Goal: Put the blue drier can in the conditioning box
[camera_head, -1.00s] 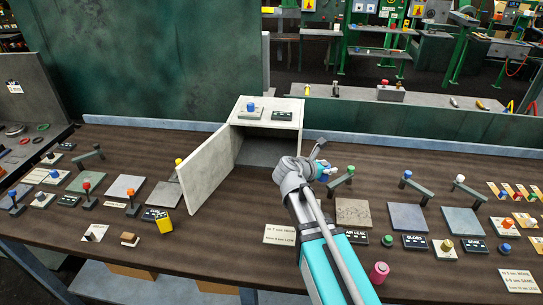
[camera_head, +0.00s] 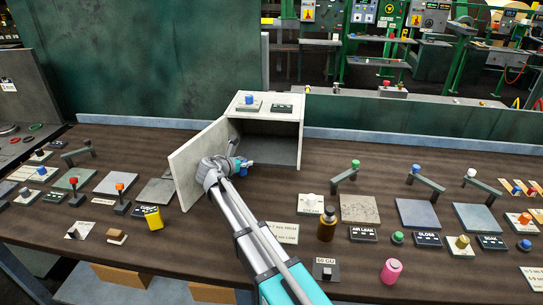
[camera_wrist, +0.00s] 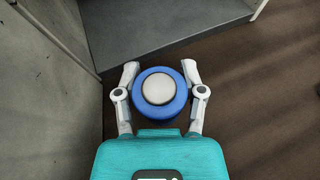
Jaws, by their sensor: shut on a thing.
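The blue drier can (camera_head: 243,173) is mostly behind my gripper (camera_head: 241,162) in the head view. In the wrist view the can (camera_wrist: 160,116) shows as a blue ring with a pale round top, between the two fingers of my gripper (camera_wrist: 160,80). My gripper is shut on it. The conditioning box (camera_head: 285,133) is a pale grey box with an open front and a dark interior. Its door (camera_head: 190,170) stands open to the left. The can is just in front of the opening. In the wrist view the box floor (camera_wrist: 150,30) lies just ahead of the can.
The door is close on the left of my gripper. A blue knob (camera_head: 248,99) sits on top of the box. A yellow can (camera_head: 153,217), a brown bottle (camera_head: 327,225) and a pink can (camera_head: 391,271) stand on the bench. Bare bench lies right of the box opening.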

